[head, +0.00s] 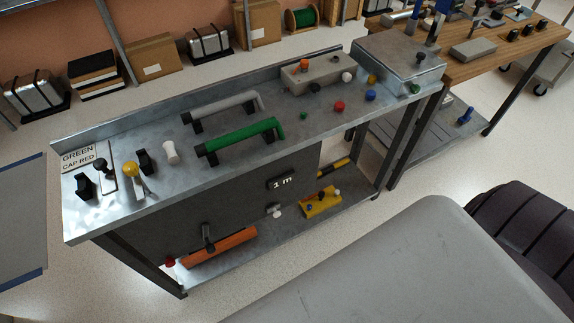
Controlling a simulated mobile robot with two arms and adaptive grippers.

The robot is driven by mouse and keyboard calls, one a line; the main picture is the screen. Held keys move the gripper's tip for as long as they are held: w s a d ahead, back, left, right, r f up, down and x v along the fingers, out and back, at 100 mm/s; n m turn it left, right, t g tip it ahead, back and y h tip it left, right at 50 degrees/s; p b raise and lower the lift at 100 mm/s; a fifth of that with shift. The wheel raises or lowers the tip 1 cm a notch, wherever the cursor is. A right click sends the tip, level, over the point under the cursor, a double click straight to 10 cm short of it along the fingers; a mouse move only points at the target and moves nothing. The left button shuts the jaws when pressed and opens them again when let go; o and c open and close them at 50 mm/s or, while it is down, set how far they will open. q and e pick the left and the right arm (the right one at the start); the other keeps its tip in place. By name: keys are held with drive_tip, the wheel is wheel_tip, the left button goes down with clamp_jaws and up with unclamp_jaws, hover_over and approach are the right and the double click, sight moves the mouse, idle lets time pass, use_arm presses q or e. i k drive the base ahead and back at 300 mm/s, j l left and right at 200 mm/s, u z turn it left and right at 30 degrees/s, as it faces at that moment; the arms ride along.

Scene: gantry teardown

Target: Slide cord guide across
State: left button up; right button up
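No part is plainly marked as the cord guide, and I cannot tell which one it is. On the metal bench (215,185), a black-knobbed lever (101,166) and a yellow-knobbed lever (131,169) stand on plates at the left end. Black clips (145,161) and a white peg (170,152) are beside them. A grey bar handle (222,107) and a green bar handle (243,137) lie across the middle. Neither of my grippers is in view.
A grey block (318,72) and several coloured knobs are at the bench's right end, near a metal box (400,62). An orange bar (220,246) and yellow block (321,203) sit low down. A wooden table (500,50) stands behind right. Floor shows at front left.

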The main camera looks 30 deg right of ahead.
sight(273, 207)
drive_tip(key=z, duration=0.8)
